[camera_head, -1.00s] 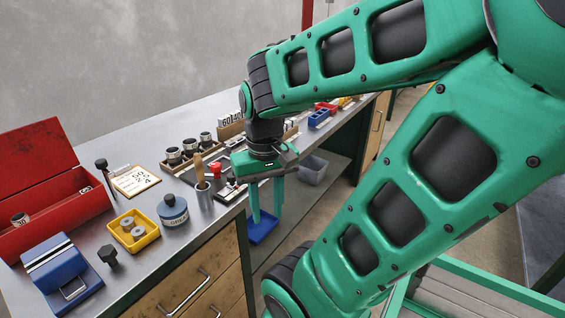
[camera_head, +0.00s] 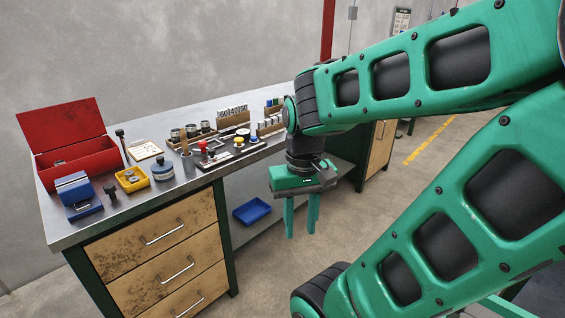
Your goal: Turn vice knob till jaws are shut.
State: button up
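The blue vice (camera_head: 76,203) sits on the left part of the workbench near its front edge, with pale metal jaws along its top. Whether there is a gap between the jaws is too small to tell. A dark lobed knob (camera_head: 111,192) shows just right of the vice; I cannot tell whether it is joined to it. My gripper (camera_head: 301,233) points straight down, its two teal fingers apart with nothing between them. It hangs in front of the bench, well to the right of the vice and knob.
A red open toolbox (camera_head: 75,163) stands behind the vice. A yellow tray (camera_head: 129,180) and blue-grey round container (camera_head: 163,170) are right of the knob. Wooden drawers (camera_head: 155,245) fill the bench front below. A blue bin (camera_head: 252,211) is on the lower shelf.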

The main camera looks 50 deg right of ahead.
aim_at(109, 188)
jog(key=k, duration=0.8)
jog(key=z, duration=1.1)
jog(key=i, duration=1.7)
jog(key=u, duration=1.85)
